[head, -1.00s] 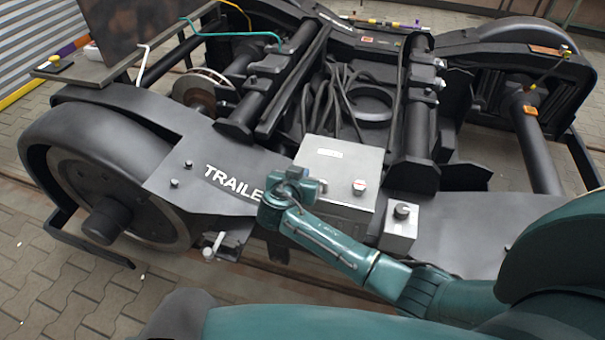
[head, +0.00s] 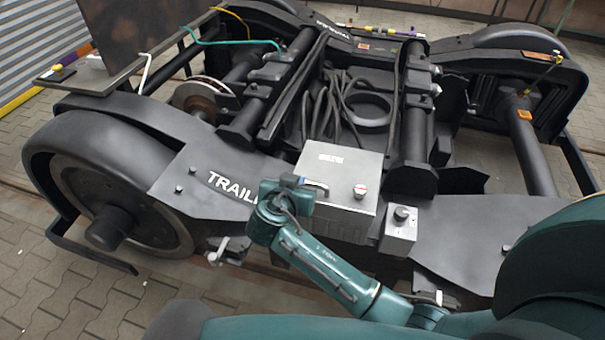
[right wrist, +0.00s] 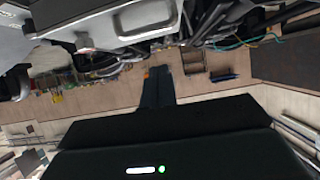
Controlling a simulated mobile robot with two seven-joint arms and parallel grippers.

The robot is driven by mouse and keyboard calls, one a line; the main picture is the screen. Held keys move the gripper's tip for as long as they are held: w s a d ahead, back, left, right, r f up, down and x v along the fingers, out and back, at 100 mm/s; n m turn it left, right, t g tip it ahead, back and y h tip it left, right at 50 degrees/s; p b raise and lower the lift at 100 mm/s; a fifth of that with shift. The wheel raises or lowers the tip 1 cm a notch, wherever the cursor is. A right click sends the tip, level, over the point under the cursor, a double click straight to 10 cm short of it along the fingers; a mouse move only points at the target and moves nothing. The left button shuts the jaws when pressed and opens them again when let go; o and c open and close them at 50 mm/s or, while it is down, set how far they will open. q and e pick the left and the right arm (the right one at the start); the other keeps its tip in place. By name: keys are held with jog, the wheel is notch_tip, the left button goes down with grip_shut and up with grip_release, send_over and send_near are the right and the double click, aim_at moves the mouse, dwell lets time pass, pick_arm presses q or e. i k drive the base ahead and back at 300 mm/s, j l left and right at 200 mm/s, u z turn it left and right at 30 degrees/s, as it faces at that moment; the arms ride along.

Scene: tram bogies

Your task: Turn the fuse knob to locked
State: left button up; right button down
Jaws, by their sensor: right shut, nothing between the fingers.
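I cannot tell which one is the fuse knob, and any lock markings are too small to read. My right gripper (head: 297,182) is at the left edge of the larger box, left of both knobs and apart from them. Its fingers show dark and together in the right wrist view (right wrist: 157,75), with nothing between them. My left gripper is out of view.
The black bogie frame with "TRAILER" lettering (head: 225,183) fills the middle. A large wheel (head: 110,205) is at the left. Cables (head: 345,105) lie behind the larger box. A lever-like fitting (head: 232,248) sticks out below the frame. Paved floor is clear at the lower left.

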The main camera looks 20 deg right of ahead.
aim_at(360, 192)
jog(key=k+j, duration=0.8)
jog(key=j, duration=0.1)
